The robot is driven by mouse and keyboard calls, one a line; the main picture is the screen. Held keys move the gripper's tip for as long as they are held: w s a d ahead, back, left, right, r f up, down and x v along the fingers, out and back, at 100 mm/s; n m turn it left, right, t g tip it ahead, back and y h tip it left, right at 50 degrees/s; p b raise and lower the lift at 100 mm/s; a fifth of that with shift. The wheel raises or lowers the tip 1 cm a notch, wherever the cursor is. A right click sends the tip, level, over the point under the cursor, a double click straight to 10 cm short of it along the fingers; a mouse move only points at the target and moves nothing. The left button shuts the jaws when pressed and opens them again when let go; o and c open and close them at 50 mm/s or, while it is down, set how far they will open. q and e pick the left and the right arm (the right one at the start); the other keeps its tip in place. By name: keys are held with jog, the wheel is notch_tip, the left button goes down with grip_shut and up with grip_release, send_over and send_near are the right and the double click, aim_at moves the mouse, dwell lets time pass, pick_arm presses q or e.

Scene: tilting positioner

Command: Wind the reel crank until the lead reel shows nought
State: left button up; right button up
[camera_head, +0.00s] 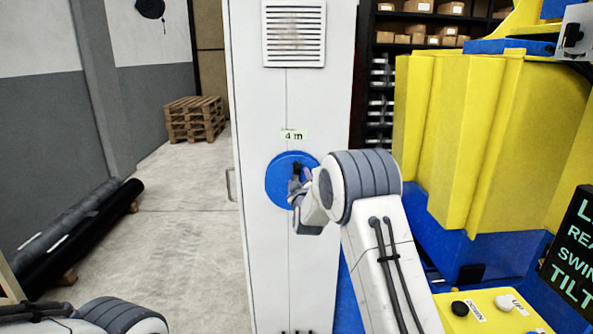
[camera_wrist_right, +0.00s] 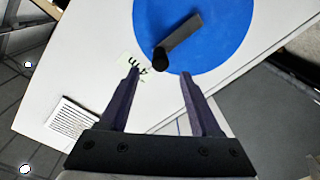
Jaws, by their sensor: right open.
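The reel is a blue disc (camera_head: 280,182) on the front of a tall white cabinet (camera_head: 258,100). A small pale green label above it reads 4 m (camera_head: 293,135). In the right wrist view the blue disc (camera_wrist_right: 215,45) carries a dark grey crank arm (camera_wrist_right: 185,35) with a black knob (camera_wrist_right: 160,60) at its end. My right gripper (camera_wrist_right: 160,72) is open, its fingertips on either side of the knob's line and just short of it. In the head view my right gripper (camera_head: 296,186) covers part of the disc and crank. Part of my left arm shows bottom left; its gripper is not clearly seen.
A yellow and blue machine (camera_head: 470,140) stands close on the right, with a button panel (camera_head: 490,312) and a black text display (camera_head: 575,250) below. Dark rolls (camera_head: 75,235) lie along the left wall. A pallet stack (camera_head: 194,120) stands behind. The floor left of the cabinet is clear.

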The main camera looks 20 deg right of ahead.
aim_at(297, 172)
jog(key=p+x, duration=0.2)
jog(key=x, duration=0.6)
jog(key=shift+a, duration=0.1)
grip_shut()
jog(key=shift+f, duration=0.1)
dwell(1.2)
